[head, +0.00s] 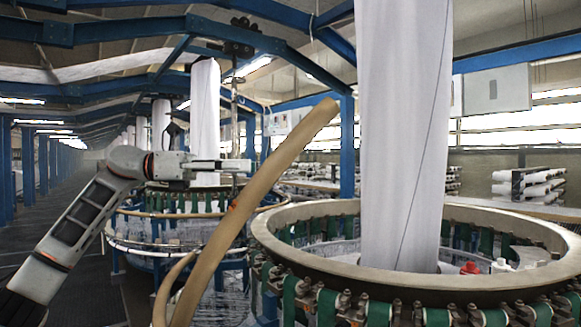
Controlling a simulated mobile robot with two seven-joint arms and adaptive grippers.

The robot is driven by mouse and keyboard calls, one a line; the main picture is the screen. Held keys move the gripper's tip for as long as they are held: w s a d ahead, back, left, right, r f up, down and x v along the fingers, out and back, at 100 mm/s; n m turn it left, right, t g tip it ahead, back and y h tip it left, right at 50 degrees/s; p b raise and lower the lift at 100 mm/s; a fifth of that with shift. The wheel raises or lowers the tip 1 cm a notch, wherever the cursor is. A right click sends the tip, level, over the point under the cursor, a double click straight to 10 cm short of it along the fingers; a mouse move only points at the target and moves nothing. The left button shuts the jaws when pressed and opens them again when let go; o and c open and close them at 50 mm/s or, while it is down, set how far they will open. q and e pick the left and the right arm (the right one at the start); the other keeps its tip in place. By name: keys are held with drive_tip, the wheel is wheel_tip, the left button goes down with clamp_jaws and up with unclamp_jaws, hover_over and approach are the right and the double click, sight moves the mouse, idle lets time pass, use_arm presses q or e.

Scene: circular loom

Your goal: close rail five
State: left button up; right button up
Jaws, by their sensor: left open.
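A tan, curved rail (262,183) stands swung up and away from the loom ring, slanting from the lower middle to the upper right. I cannot read a number on it. A small red mark (233,205) shows on its left edge. The tan loom ring (300,262) lies flat around a tall white fabric column (403,120). My left gripper (243,166) is open and empty, pointing right. Its fingertips appear just left of the raised rail; I cannot tell whether they touch it. My right gripper is out of view.
A second, shorter tan curved piece (168,292) rises at the bottom left of the rail. Green straps (327,306) hang around the ring. Another loom (130,244) stands behind my left arm. A dark aisle floor (88,250) lies at left.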

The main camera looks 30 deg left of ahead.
sight(278, 167)
use_arm(q)
drive_tip(key=shift+w, duration=0.45)
drive_tip(key=shift+w+d, duration=0.15)
drive_tip(key=shift+d, duration=0.1)
drive_tip(key=shift+w+d+r, duration=0.15)
drive_tip(key=shift+d, duration=0.95)
drive_tip(key=p+x, duration=0.1)
drive_tip(key=x, duration=0.2)
drive_tip(key=shift+w+d, duration=0.25)
drive_tip(key=shift+w, duration=0.1)
drive_tip(key=shift+w+d, duration=0.3)
drive_tip(key=shift+d, duration=0.15)
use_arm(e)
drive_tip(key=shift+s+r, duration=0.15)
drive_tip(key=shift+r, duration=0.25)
use_arm(q)
clamp_jaws()
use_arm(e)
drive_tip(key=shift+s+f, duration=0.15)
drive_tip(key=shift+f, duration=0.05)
